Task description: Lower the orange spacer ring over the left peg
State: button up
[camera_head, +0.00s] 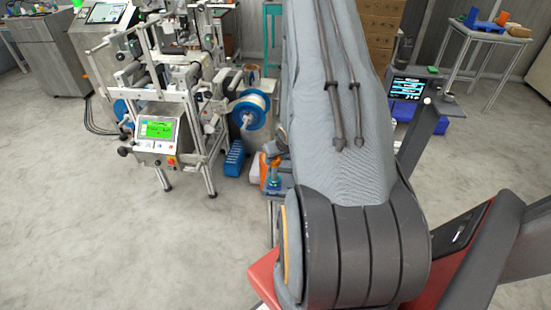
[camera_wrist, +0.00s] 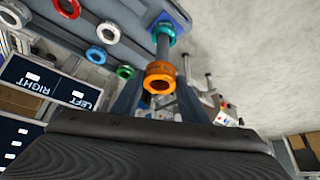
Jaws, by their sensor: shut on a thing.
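The orange spacer ring (camera_wrist: 160,77) is between the two dark fingers of my gripper (camera_wrist: 161,84) in the wrist view, and the gripper is shut on it. A grey peg (camera_wrist: 167,55) stands right beyond the ring, roughly in line with its hole. I cannot tell whether the ring is around the peg's near end or just short of it. A teal ring (camera_wrist: 163,29) lies around the peg's far end, on a blue base (camera_wrist: 178,16).
Red (camera_wrist: 68,7), white (camera_wrist: 108,32), pale blue (camera_wrist: 96,55) and green (camera_wrist: 125,72) rings lie beside the peg on a grey surface. A dark panel (camera_wrist: 60,88) reads RIGHT and LEFT upside down. A reel machine (camera_head: 165,90) stands left; open floor (camera_head: 120,230) lies before it.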

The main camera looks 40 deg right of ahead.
aim_at(277, 166)
jog(key=shift+f+b, duration=0.45)
jog(key=shift+f, duration=0.35)
dwell(0.4)
jog(key=shift+f+b, duration=0.4)
jog(key=shift+f, duration=0.3)
jog(key=shift+f+b, duration=0.8)
jog(key=shift+f, duration=0.5)
jog(key=o, duration=1.2)
jog(key=shift+c, duration=0.2)
jog(key=shift+b+v, duration=0.35)
jog(key=shift+v, duration=3.55)
